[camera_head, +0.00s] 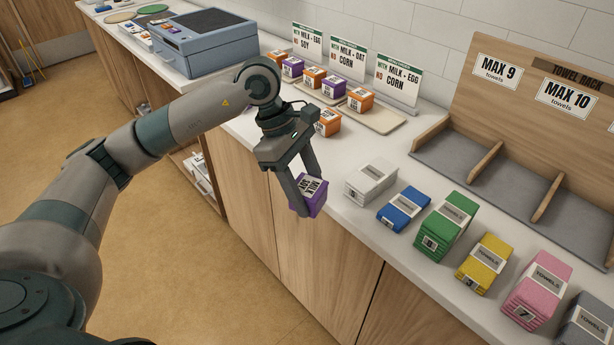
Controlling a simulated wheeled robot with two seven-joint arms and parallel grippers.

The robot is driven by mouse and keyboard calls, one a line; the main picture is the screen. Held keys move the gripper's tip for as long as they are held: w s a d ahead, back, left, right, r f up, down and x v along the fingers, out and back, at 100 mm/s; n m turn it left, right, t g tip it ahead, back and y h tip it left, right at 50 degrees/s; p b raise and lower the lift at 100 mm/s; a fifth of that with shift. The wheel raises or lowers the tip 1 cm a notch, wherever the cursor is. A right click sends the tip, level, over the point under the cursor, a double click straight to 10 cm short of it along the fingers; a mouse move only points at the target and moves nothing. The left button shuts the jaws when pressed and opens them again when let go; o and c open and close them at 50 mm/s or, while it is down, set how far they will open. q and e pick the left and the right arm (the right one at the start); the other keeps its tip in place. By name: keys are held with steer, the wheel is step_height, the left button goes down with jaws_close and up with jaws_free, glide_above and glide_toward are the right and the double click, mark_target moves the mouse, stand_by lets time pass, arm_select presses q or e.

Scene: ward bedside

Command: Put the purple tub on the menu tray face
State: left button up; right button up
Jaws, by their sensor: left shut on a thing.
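A purple tub (313,203) with a white printed label is held between the fingers of my left gripper (307,190). It is tilted, at the counter's front edge in the picture; its height above the counter is hard to tell. Beige menu trays stand farther back before upright signs; the nearest tray (389,124) has an orange tub (360,99) at its left end and bare room to the right. Its sign (397,82) reads milk + egg, no corn. Another purple tub (333,87) stands farther left among orange tubs. My right gripper is out of view.
An orange tub (328,122) stands in front of the trays, partly behind my gripper. Towel packs, white (371,181), blue (403,210) and green (446,226) among them, line the counter's front. A wooden towel rack (540,95) stands at right, a blue-grey machine (205,45) at the back left.

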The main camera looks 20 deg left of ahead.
arm_select(q)
steer(key=s+f+m+g+y, duration=0.2)
steer(key=s+m, duration=0.1)
steer(key=m, duration=0.5)
steer(key=s+d+f+m+g+y, duration=0.1)
steer(key=s+f+m+g+y, duration=0.1)
steer(key=m, duration=0.7)
steer(key=shift+s+d+m+y, duration=0.2)
steer(key=shift+s+m+y, duration=0.1)
steer(key=shift+s, duration=0.2)
steer(key=shift+w, duration=0.1)
